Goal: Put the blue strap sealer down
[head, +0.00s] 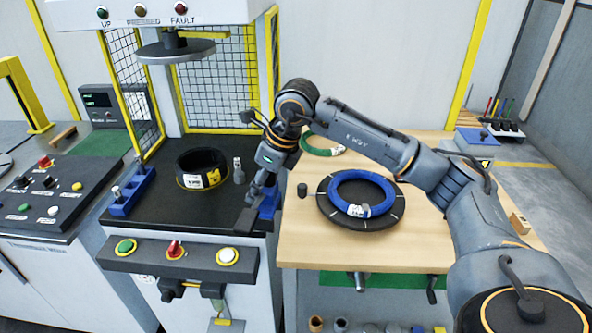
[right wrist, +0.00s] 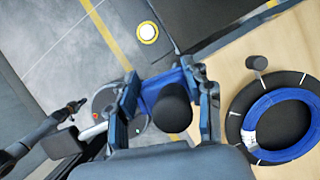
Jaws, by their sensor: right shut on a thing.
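My right gripper (head: 252,193) reaches down at the right front corner of the press bed. It is shut on the blue strap sealer, whose blue part (right wrist: 158,86) and round black end (right wrist: 172,107) show between the fingers (right wrist: 167,108) in the right wrist view. In the head view a blue part (head: 268,205) shows beside the fingers, in the gap between press and wooden table; the gripper partly covers it. I cannot tell whether the sealer touches a surface. My left gripper is not in view.
A black coil (head: 202,169) lies on the press bed (head: 165,215), near a blue block (head: 131,194). On the wooden table (head: 440,240) are a blue coil (head: 362,190) on a black disc, a small black cylinder (head: 302,190) and a green coil (head: 322,147). The table's front right is clear.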

